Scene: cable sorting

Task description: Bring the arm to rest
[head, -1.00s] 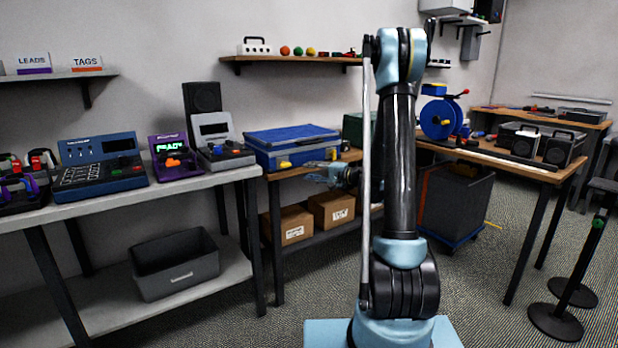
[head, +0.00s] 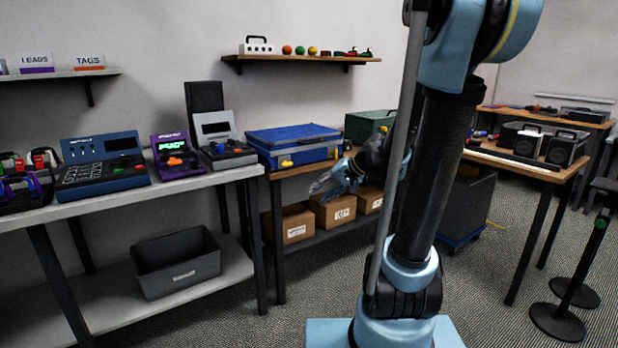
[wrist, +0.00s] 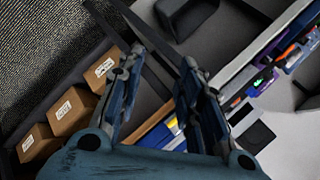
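My gripper (head: 326,183) is in front of the middle table, below the level of the blue case. In the wrist view my gripper (wrist: 160,66) has its two fingers spread apart, with nothing between them. It touches nothing that I can see. My arm is raised, with its upper link leaning to the right and its elbow at the top of the head view, partly cut off.
A blue case (head: 293,142) lies on the middle table, with cardboard boxes (head: 334,212) on the shelf below. A grey bin (head: 176,262) sits under the left bench. A stanchion (head: 580,270) stands at right. Carpet between is clear.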

